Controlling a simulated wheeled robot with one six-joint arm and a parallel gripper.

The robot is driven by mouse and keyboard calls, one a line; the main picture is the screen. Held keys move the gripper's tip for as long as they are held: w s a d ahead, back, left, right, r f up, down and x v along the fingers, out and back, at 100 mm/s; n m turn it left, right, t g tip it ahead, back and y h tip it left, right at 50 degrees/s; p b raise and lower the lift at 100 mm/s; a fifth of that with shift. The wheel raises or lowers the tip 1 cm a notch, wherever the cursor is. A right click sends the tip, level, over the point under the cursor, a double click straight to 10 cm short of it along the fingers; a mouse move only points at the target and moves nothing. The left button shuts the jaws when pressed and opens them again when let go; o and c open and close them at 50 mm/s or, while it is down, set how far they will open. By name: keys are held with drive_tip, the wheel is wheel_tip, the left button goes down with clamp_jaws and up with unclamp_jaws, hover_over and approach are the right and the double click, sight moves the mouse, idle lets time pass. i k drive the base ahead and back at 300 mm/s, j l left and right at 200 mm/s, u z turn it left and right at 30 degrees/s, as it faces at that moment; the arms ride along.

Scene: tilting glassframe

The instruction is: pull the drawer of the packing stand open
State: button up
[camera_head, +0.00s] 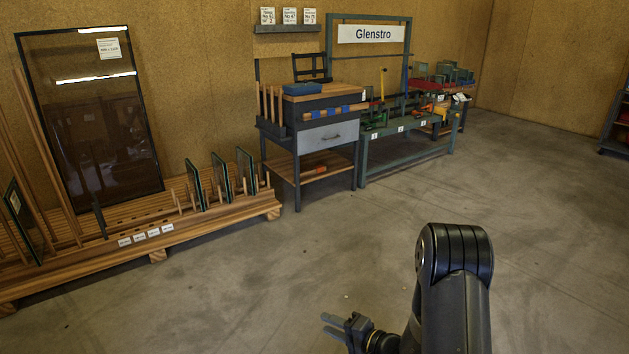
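The packing stand (284,160) is against the back wall, left of centre, with a wooden top and a lower shelf. Its drawer (328,137) has a grey front and sits flush in the frame, looking shut. A small dark handle (331,138) is on the middle of the drawer front. My gripper (333,325) is low in the picture, well in front of the stand and far from the handle. Its two fingers point left and show a gap between them, with nothing seen in it.
A wooden pallet rack (215,211) with glass panes stands left of the stand. A tall framed pane (95,120) leans there. A green workbench (408,152) under a "Glenstro" sign (371,34) stands to the right. The concrete floor (330,235) before the stand is clear.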

sight(316, 139)
drive_tip(key=i, duration=2.05)
drive_tip(key=i+z, duration=0.1)
drive_tip(key=i, duration=0.4)
drive_tip(key=i+j+z, duration=0.15)
drive_tip(key=i, duration=0.3)
drive_tip(key=i+j+z, duration=0.1)
drive_tip(key=i, duration=0.35)
drive_tip(key=i+j+z, duration=0.1)
drive_tip(key=i, duration=0.4)
drive_tip(key=i+j+z, duration=0.15)
drive_tip(key=i, duration=0.3)
drive_tip(key=j, duration=0.1)
